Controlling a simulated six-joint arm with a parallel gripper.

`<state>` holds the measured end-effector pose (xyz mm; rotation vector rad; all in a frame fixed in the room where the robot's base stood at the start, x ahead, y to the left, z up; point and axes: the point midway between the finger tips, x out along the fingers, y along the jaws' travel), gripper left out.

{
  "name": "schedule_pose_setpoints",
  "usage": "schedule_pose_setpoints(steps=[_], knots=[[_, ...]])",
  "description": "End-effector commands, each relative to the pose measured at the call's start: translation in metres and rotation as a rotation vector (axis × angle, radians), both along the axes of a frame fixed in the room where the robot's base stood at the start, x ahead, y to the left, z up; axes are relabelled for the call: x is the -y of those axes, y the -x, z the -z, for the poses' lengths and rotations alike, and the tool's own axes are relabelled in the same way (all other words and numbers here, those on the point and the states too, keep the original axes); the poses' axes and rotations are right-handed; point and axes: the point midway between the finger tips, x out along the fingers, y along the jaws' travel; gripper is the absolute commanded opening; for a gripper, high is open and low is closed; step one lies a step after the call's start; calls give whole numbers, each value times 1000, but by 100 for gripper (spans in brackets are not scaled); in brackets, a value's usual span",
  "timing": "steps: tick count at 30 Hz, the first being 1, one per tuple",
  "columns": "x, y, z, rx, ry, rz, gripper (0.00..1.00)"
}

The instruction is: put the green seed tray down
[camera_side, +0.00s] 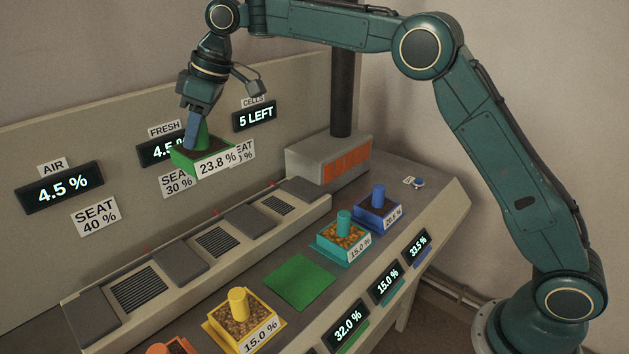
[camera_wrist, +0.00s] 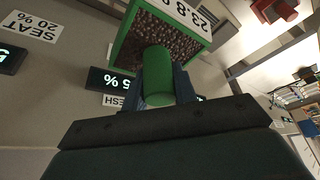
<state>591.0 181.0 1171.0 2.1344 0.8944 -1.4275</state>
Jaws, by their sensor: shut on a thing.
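The green seed tray (camera_side: 186,163) is a small square box with dark soil, a green knob (camera_side: 202,133) and a label reading 23.8 %. My gripper (camera_side: 193,134) is shut on the knob and holds the tray in the air, above and behind the row of seats. In the wrist view the green knob (camera_wrist: 158,77) is between the fingers, and the tray (camera_wrist: 126,40) is tilted in the picture with brown grains inside. A flat green mat (camera_side: 300,283) lies bare on the bench between the yellow and teal trays.
A yellow tray (camera_side: 221,318), a teal tray (camera_side: 322,244) and a blue tray (camera_side: 362,213) stand along the front, with an orange one (camera_side: 170,348) partly cut off. Several grated seats (camera_side: 140,289) line the ledge behind. Display screens hang on the back panel (camera_side: 290,95).

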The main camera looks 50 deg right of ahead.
Motion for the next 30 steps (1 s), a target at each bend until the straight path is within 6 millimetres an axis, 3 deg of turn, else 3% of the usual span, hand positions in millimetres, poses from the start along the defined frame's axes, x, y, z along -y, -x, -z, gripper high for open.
schedule_pose_setpoints(steps=[17, 26, 30], knots=[[-5, -9, 3, 3, 6, 2, 0], [-4, -8, 30, 2, 8, 3, 0], [-4, -8, 54, 1, 7, 2, 0]])
